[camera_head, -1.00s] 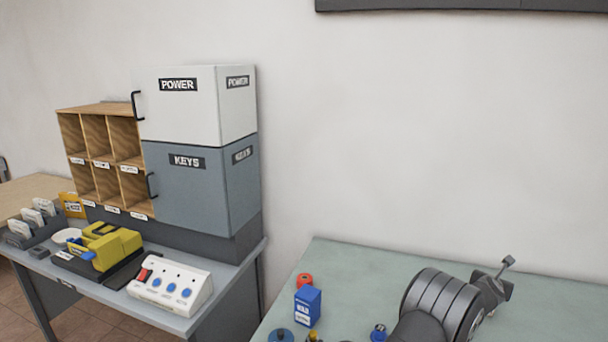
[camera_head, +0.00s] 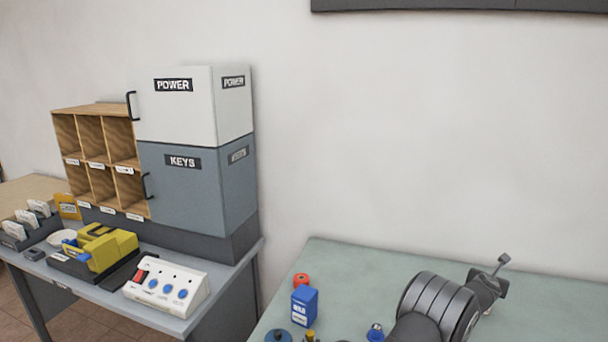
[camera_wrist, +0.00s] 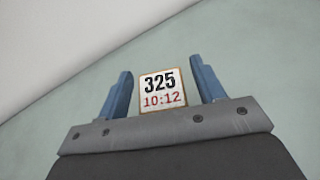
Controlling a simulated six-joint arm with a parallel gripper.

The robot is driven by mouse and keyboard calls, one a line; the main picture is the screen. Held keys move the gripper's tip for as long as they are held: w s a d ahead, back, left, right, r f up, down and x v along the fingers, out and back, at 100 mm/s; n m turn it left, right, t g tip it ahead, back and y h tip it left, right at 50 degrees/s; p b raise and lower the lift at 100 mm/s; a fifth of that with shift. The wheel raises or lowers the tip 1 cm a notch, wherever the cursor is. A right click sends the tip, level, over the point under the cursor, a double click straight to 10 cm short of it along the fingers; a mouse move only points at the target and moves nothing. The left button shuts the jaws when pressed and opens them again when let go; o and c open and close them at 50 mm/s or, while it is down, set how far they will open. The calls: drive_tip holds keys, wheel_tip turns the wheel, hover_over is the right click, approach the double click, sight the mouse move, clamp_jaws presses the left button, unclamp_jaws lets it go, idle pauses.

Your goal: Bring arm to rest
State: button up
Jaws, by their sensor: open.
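My gripper (camera_wrist: 164,95) shows in the wrist view with its two blue fingers spread apart. A small tan-edged card (camera_wrist: 162,91) reading "325" and "10:12" shows between the fingers; clear gaps separate it from both. Whether it lies on the surface behind or is nearer to the gripper, I cannot tell. In the head view my arm is bent low over the green table (camera_head: 370,262) at the lower right. Its lower part is cut off by the frame edge.
A blue box (camera_head: 304,307), a red round item (camera_head: 301,280) and small blue items stand left of my arm. A grey desk at left holds a white button panel (camera_head: 168,287), a yellow device (camera_head: 103,247), cubbyholes (camera_head: 97,150) and POWER (camera_head: 231,110) and KEYS (camera_head: 190,200) cabinets. The table's back is clear.

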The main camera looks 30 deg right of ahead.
drive_tip(key=shift+w+d+f, duration=0.15)
drive_tip(key=shift+d+f, duration=0.2)
drive_tip(key=shift+f, duration=0.05)
drive_tip(key=shift+r, duration=2.1)
drive_tip(key=s+a+r, duration=0.3)
drive_tip(key=s+r, duration=0.4)
drive_tip(key=s, duration=0.5)
drive_tip(key=s+a+f+n+t, duration=0.1)
drive_tip(key=s+a+f, duration=0.1)
drive_tip(key=a+f, duration=0.1)
drive_tip(key=shift+s+a+f+n+t+y, duration=0.15)
drive_tip(key=shift+a+f+n+t+y, duration=0.2)
drive_tip(key=shift+a, duration=0.55)
